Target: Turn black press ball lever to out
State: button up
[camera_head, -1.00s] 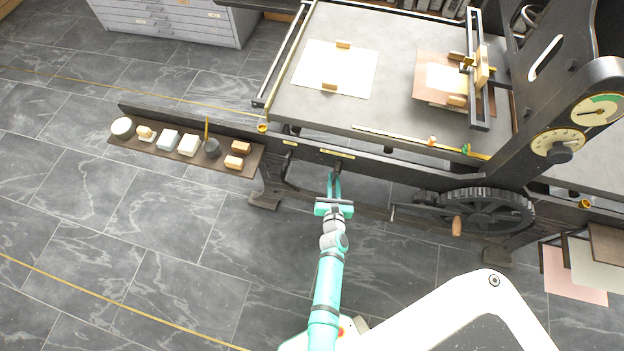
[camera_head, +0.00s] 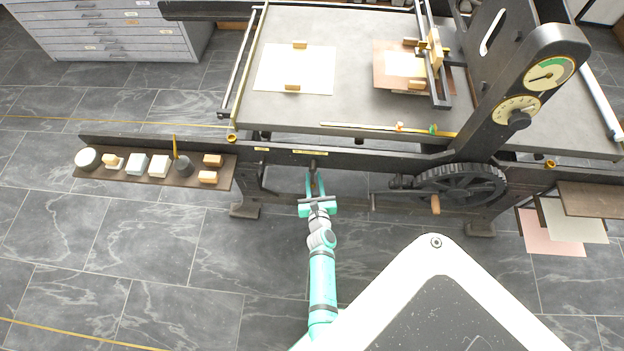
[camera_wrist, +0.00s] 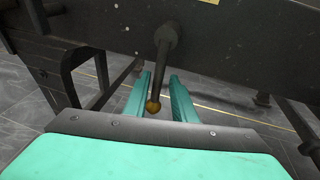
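The black ball lever (camera_wrist: 165,45) hangs from the dark side rail of the press. Its shaft points down to a small brass-brown ball (camera_wrist: 153,106). In the head view the lever (camera_head: 313,166) is a short dark stub under the rail, and its ball is hard to make out. My teal gripper (camera_head: 315,186) is right below it. In the wrist view my gripper (camera_wrist: 160,96) is open, with one finger on each side of the ball and gaps showing. I cannot tell whether either finger touches it.
The press rail (camera_head: 370,160) runs across above my gripper. A black gear wheel (camera_head: 460,186) with a wooden crank handle (camera_head: 435,205) is to the right. A shelf (camera_head: 225,180) with small items is to the left. The floor in front is clear.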

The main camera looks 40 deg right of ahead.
jog(key=shift+w+a, duration=0.1)
jog(key=shift+s+a, duration=0.15)
jog(key=shift+s, duration=0.05)
jog(key=v, duration=1)
jog(key=shift+s, duration=0.15)
jog(key=shift+a+r, duration=0.1)
jog(key=s+a+r+m+t+y, duration=0.1)
jog(key=s+a+r+m, duration=0.25)
jog(key=a, duration=0.25)
jog(key=s+a+r+m+y, duration=0.2)
jog(key=a+m, duration=0.3)
jog(key=a, duration=0.2)
jog(key=s+a+r+m+t+y, duration=0.1)
jog(key=s+a+r+m, duration=0.1)
jog(key=a+m, duration=0.3)
jog(key=s+a+r+m+y, duration=0.2)
jog(key=s+a+r+m, duration=0.3)
jog(key=r, duration=0.4)
jog(key=s+a+r+m+t+y, duration=0.1)
jog(key=s+a+r+m+y, duration=0.2)
jog(key=s+a+r+m, duration=0.2)
notch_tip(320, 180, up, 4)
jog(key=a+m, duration=0.2)
jog(key=m, duration=0.3)
jog(key=shift+s, duration=0.4)
